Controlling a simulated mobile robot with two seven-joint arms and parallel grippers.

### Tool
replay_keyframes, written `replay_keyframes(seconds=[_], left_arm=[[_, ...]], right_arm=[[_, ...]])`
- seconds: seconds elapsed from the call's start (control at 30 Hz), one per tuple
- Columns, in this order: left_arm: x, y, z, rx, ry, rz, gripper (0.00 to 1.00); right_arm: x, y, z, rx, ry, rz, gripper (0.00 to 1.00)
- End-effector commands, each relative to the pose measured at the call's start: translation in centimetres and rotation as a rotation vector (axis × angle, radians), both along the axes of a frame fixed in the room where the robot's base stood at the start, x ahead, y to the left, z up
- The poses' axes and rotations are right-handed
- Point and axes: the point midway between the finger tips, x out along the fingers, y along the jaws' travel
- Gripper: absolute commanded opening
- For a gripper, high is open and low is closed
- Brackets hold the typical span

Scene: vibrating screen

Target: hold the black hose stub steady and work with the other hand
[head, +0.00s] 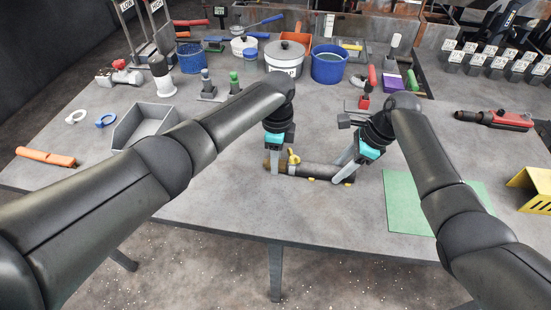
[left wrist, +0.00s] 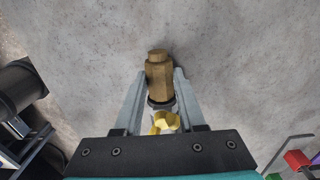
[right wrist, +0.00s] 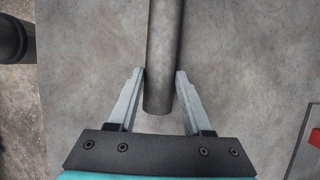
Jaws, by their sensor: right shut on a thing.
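The black hose stub (head: 318,171) lies on the table near its front edge, with a brass hex fitting (left wrist: 159,75) at its left end. A yellow valve lever (head: 294,157) stands up beside the fitting. My left gripper (head: 273,170) points down over the fitting; in the left wrist view its fingers stand on either side of the brass with slight gaps. My right gripper (head: 343,178) is shut on the plain right end of the hose stub, which also shows in the right wrist view (right wrist: 164,50) between the fingers.
A grey open bin (head: 143,124) and an orange tool (head: 46,157) lie to the left. A green mat (head: 405,205) and yellow bracket (head: 535,190) are on the right. A white pot (head: 285,62) and blue bucket (head: 328,66) stand behind.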

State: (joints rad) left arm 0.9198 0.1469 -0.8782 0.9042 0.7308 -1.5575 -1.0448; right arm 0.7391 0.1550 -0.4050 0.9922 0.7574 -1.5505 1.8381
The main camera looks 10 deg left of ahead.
Motion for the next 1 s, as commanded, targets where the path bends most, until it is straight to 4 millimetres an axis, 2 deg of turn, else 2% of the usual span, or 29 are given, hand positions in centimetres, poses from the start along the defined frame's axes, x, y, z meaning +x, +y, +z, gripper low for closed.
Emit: replay_keyframes(seconds=[0.07,0.3,0.67,0.83,1.0], left_arm=[[-0.1,-0.7,0.0,-0.014,-0.001,-0.007,0.47],[-0.1,-0.4,0.0,-0.009,0.0,-0.005,0.74],[0.0,-0.3,0.5,-0.007,0.0,-0.003,0.74],[0.1,-0.3,3.0,-0.008,-0.003,-0.004,0.74],[0.1,-0.3,6.9,-0.008,-0.005,-0.004,0.74]], right_arm=[[0.0,0.3,0.0,0.006,-0.001,0.004,0.01],[0.0,0.2,0.0,0.005,0.0,0.003,0.01],[0.0,0.2,0.0,0.004,-0.001,0.002,0.01],[0.0,0.1,0.0,0.003,-0.001,0.002,0.01],[0.0,0.1,0.0,0.003,-0.001,0.001,0.01]])
